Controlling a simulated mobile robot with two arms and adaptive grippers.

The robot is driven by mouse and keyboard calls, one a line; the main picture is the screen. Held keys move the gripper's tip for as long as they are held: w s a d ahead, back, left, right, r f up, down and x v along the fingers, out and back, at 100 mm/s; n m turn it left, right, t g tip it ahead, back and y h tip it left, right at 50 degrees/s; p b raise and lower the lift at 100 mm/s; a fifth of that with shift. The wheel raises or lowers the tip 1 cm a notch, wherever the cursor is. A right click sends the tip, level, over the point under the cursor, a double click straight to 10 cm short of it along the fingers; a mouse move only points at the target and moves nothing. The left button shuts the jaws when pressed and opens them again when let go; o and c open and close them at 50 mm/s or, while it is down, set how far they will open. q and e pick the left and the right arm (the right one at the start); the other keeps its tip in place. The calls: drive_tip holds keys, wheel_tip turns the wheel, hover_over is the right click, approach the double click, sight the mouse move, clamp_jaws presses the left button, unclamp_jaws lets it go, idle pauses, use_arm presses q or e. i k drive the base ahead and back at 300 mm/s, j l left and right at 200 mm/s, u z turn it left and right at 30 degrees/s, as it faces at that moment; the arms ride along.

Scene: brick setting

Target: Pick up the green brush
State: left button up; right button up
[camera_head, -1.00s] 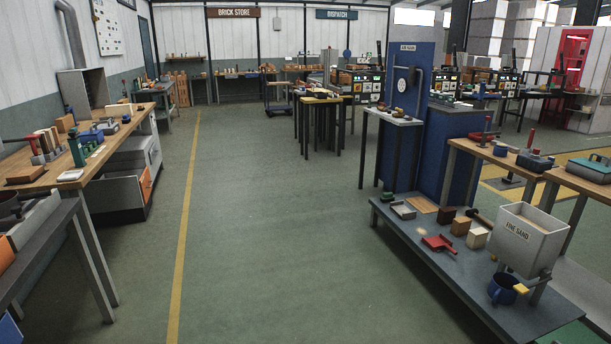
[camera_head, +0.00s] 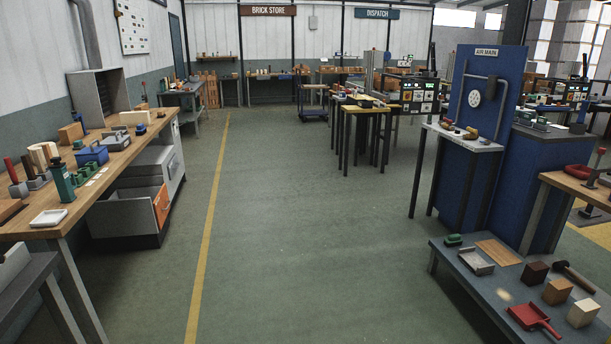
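A small green thing that looks like a brush (camera_head: 453,240) lies at the far left corner of the low grey bench (camera_head: 478,292) on the right. It is too small to make out bristles. Other small green things lie on the wooden workbench (camera_head: 120,152) at left, one of them a green block-like piece (camera_head: 88,168), and I cannot tell whether any is a brush. Neither of my grippers shows in the head view.
On the low bench are a grey metal tray (camera_head: 476,262), a wooden board (camera_head: 498,252), several blocks, a hammer (camera_head: 574,277) and a red dustpan (camera_head: 533,318). A blue panel (camera_head: 487,95) stands behind. The floor aisle (camera_head: 310,240) is clear between the benches.

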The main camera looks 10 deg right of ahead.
sight(453, 239)
drive_tip(key=i+l+z, duration=0.1)
drive_tip(key=i+z, duration=0.25)
drive_tip(key=i, duration=0.25)
drive_tip(key=i+z, duration=0.4)
drive_tip(key=i, duration=0.2)
drive_tip(key=i+j+z, duration=0.35)
drive_tip(key=i, duration=0.25)
drive_tip(key=l, duration=0.1)
